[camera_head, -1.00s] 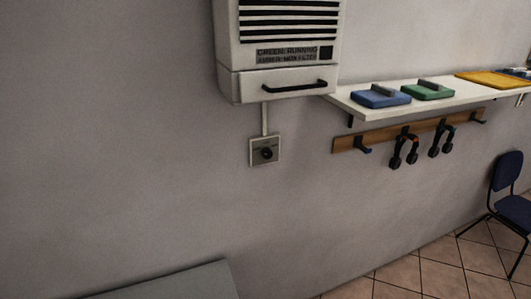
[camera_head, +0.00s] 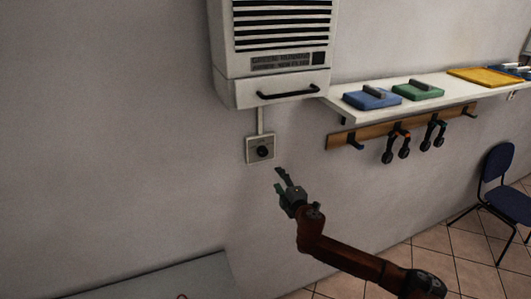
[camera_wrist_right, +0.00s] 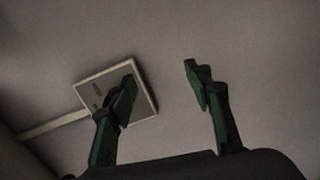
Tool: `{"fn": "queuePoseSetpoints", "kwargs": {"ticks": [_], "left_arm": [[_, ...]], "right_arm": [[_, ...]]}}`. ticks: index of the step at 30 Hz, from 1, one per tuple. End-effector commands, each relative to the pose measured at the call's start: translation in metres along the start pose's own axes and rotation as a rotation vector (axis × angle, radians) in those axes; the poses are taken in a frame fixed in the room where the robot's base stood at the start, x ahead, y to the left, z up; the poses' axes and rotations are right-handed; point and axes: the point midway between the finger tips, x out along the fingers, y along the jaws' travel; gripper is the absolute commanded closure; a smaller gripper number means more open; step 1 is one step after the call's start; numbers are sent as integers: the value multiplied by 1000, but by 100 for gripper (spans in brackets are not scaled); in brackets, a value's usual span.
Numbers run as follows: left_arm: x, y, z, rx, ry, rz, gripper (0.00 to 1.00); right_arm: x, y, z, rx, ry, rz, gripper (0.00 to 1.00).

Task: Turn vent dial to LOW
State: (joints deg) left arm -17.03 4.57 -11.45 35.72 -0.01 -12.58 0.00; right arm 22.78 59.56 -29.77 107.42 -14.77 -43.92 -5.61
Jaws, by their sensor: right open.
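My right gripper (camera_head: 281,178) is open and empty, just below and to the right of the plate in the head view. In the right wrist view the plate (camera_wrist_right: 145,106) shows beyond the left finger, which hides part of it, and the knob cannot be made out. The open right gripper (camera_wrist_right: 158,83) has bare wall between its fingers. The dial's setting is too small to read. My left gripper is not in view.
A white shelf (camera_head: 425,102) to the right holds a blue (camera_head: 372,97) and a green item (camera_head: 418,90). Headphones (camera_head: 397,146) hang from a wooden hook rail (camera_head: 375,132) below. A grey surface (camera_head: 170,278) lies at lower left. The wall left of the dial is clear.

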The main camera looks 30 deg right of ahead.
Motion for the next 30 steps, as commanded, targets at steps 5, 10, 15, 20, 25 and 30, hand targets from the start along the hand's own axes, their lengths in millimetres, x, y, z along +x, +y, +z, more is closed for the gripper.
{"fn": "queuePoseSetpoints", "kwargs": {"ticks": [5,10,15,20,25,30], "left_arm": [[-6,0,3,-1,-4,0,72],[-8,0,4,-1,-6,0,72],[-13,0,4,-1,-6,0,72],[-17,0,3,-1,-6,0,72],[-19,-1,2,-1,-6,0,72],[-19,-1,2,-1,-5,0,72]], "right_arm": [[-28,72,-37,-86,51,95,54],[-26,87,-45,-102,59,116,54],[0,90,-47,-100,59,116,54],[24,92,-48,-99,59,115,54],[39,93,-49,-100,60,115,54],[43,93,-49,-100,59,114,54]]}}
